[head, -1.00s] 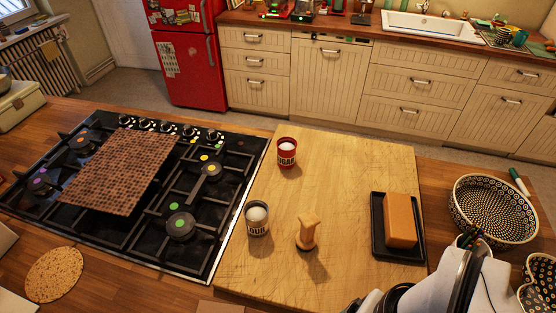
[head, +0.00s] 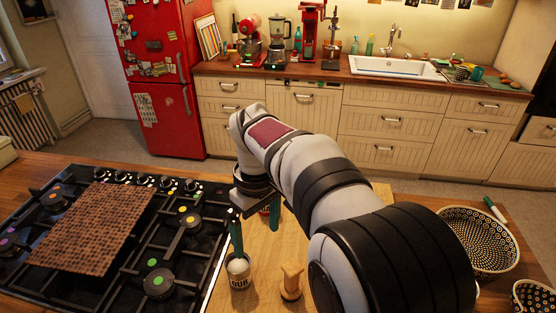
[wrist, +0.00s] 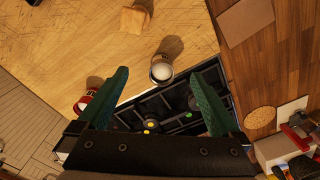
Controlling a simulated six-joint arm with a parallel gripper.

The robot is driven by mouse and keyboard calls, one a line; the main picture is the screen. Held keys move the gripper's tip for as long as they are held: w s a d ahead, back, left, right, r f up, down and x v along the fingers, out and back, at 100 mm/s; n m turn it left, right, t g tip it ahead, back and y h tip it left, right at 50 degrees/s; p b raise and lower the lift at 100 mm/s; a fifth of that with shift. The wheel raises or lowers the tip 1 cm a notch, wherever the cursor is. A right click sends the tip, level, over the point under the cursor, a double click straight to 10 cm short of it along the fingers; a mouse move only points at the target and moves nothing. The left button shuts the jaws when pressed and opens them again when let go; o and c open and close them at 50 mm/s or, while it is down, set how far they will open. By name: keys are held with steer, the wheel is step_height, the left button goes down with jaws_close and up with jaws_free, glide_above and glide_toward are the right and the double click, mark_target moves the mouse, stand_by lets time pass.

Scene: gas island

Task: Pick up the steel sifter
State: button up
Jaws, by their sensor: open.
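The likely steel sifter, a grey metal can (head: 239,272) lettered "OUR" with a white top, stands upright on the wooden board near the hob. It also shows in the wrist view (wrist: 161,72), framed between the fingertips but beyond them. My gripper (head: 256,230) is open and empty, with two green fingers pointing down. In the head view one finger's lower end overlaps the can's top; I cannot tell whether they touch. The other finger hangs farther back, by the red can.
A red can (wrist: 87,101) is partly hidden behind my gripper in the head view. The black gas hob (head: 185,262) lies left, with a brown mosaic board (head: 95,228). My arm covers the board's right part.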

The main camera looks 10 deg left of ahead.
mark_target(236, 263)
steer(key=w+a+f+n, duration=0.2)
steer(key=a+f+n, duration=0.1)
steer(key=a, duration=0.3)
steer(key=shift+n, duration=0.3)
steer(key=f, duration=1.5)
steer(key=shift+w+a+f, duration=0.2)
steer(key=shift+w+f, duration=0.05)
steer(key=shift+f, duration=0.15)
steer(key=c, duration=1.1)
step_height(236, 263, up, 10)
steer(key=shift+r, duration=0.1)
steer(key=shift+c, duration=0.2)
steer(key=o, duration=0.6)
steer(key=c, duration=0.6)
